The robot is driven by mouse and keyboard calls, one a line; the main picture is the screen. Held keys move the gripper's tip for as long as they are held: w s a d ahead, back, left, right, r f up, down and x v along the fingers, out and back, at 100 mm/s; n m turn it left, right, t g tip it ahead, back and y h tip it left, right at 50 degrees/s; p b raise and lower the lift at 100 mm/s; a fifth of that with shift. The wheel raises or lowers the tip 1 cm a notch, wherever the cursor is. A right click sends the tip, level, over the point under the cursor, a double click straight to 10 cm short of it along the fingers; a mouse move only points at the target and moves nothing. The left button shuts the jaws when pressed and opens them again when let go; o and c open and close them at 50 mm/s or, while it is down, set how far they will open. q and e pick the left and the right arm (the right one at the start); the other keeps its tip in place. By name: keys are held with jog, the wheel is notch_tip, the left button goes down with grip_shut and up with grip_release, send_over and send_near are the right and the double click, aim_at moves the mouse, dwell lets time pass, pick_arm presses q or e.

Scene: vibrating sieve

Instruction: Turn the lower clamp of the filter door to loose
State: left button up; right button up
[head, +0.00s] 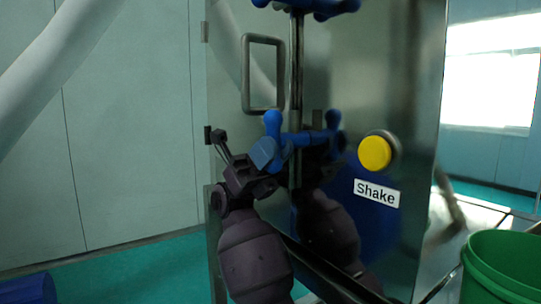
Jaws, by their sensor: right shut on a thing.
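The lower clamp (273,124) of the filter door is blue, with rounded lobes, and sits on the steel door edge in the middle of the head view. My right gripper (258,158) is dark and comes up from below. It is shut on the lower part of the clamp, and its fingers partly hide that part. The filter door (226,120) is shiny steel with a rectangular handle (247,75). An upper blue clamp (286,4) is cut off by the top edge. My left gripper is not in view.
A yellow button (375,153) with a "Shake" label (377,193) is right of the clamp. The steel panel mirrors the gripper and clamp. A green bucket (503,268) stands at lower right, and a blue object (28,290) lies at lower left.

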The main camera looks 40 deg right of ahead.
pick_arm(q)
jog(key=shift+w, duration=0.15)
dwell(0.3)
pick_arm(e)
jog(key=o, duration=0.6)
jog(key=shift+o, duration=0.2)
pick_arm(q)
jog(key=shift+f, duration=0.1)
pick_arm(e)
jog(key=shift+f, duration=0.1)
jog(key=shift+w+f, duration=0.2)
jog(key=shift+w, duration=0.1)
pick_arm(q)
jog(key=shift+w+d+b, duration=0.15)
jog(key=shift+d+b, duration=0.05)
jog(key=shift+b, duration=0.45)
pick_arm(e)
jog(key=v, duration=1)
